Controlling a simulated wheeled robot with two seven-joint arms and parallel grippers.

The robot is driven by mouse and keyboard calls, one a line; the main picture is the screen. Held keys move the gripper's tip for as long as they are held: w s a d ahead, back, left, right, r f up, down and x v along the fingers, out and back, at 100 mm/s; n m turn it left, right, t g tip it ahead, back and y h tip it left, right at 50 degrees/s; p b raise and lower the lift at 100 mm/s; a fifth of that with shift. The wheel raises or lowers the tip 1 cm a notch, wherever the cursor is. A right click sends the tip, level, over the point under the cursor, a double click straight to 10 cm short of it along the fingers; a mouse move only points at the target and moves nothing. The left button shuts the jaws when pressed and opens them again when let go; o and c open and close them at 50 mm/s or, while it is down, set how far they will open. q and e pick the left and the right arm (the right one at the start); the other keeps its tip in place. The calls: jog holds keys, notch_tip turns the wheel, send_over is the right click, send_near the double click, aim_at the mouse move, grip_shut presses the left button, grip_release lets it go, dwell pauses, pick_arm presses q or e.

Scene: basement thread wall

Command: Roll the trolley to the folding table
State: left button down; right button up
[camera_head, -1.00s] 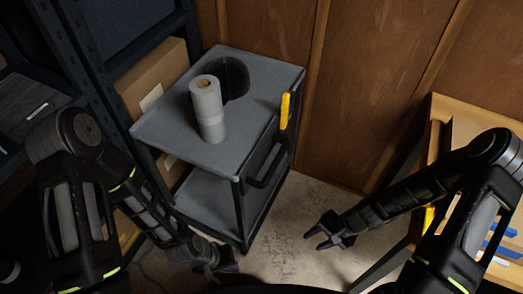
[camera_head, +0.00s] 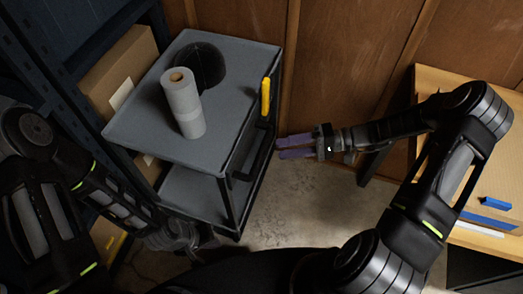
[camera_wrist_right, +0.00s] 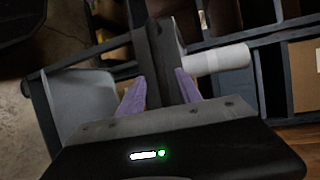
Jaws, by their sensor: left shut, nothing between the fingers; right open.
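The grey two-shelf trolley (camera_head: 140,125) stands left of centre in the head view, with a dark handle bar (camera_head: 251,160) on its right side. A pale roll (camera_head: 184,105) stands upright on top, in front of a dark round object (camera_head: 205,65). My right gripper (camera_head: 281,149) is open, just right of the handle and pointing at it. In the right wrist view, its fingers (camera_wrist_right: 160,83) face a dark part of the trolley; contact is unclear. My left gripper (camera_head: 208,240) is shut and empty, low by the trolley's front corner. The wooden-topped table (camera_head: 510,168) is at the right.
A yellow object (camera_head: 265,96) is at the trolley's right edge. Dark shelving and a cardboard box (camera_head: 120,72) are close on its left. Wood panelling (camera_head: 340,60) is behind. Concrete floor (camera_head: 300,205) is clear between trolley and table. Blue items (camera_head: 496,203) lie on the table.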

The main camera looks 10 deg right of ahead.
aim_at(262, 153)
jog(key=p+x, duration=0.1)
jog(key=x, duration=0.6)
jog(key=shift+w+a, duration=0.1)
jog(key=shift+a, duration=0.1)
jog(key=shift+c, duration=0.4)
grip_shut()
jog(key=shift+f, duration=0.1)
dwell(0.7)
